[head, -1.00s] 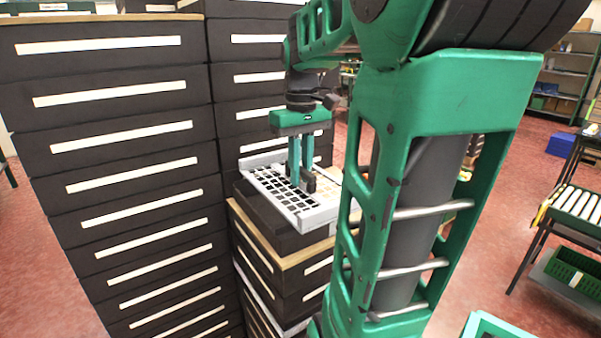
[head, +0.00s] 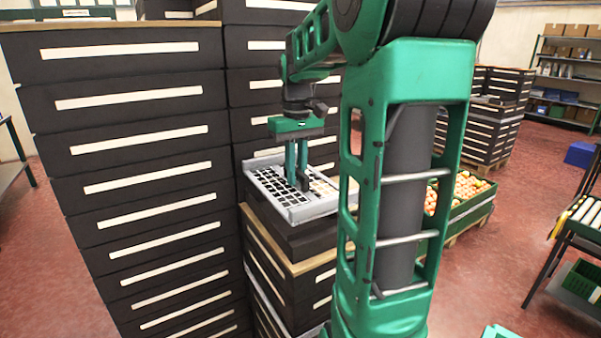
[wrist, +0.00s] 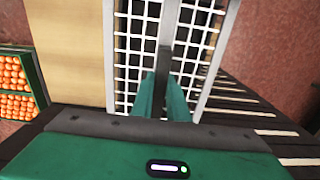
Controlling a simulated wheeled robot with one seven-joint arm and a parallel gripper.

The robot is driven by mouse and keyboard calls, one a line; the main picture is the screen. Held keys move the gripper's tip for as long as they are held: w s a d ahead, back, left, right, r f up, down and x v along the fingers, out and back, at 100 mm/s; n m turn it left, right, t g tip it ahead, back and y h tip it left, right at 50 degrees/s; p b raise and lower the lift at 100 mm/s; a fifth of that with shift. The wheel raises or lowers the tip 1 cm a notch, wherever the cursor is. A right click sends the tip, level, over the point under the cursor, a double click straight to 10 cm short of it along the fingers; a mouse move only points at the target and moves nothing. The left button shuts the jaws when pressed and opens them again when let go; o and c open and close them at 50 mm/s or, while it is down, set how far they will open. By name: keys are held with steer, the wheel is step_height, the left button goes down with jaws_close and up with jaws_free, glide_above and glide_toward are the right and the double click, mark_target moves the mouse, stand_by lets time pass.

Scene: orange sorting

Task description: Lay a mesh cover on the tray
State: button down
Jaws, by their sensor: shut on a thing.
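A mesh cover (head: 281,192), a white grid in a pale grey frame, is at the top of a short dark stack in the head view. The wrist view shows its grid on both sides of a grey middle bar (wrist: 168,28). My gripper (head: 298,184) points down at the middle of the cover. In the wrist view, my gripper's fingers (wrist: 164,78) are close together at that bar and shut on the cover. I cannot tell whether the cover is lifted. No separate tray can be made out.
Tall stacks of dark trays (head: 135,143) stand left of and behind the short stack. A wooden board (head: 318,261) shows beneath the cover's stack. Crates of oranges (head: 466,190) stand at right behind my arm. Red floor (head: 510,240) is open at right.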

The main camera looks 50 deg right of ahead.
steer(key=shift+s+f, duration=0.1)
steer(key=shift+f, duration=2.45)
steer(key=c, duration=1.6)
jaws_free()
steer(key=shift+c, duration=0.2)
step_height(320, 180, up, 11)
steer(key=shift+f, duration=0.1)
step_height(320, 180, up, 8)
glide_above(296, 190)
steer(key=w+d, duration=0.2)
steer(key=shift+w+d, duration=0.1)
steer(key=shift+d, duration=0.05)
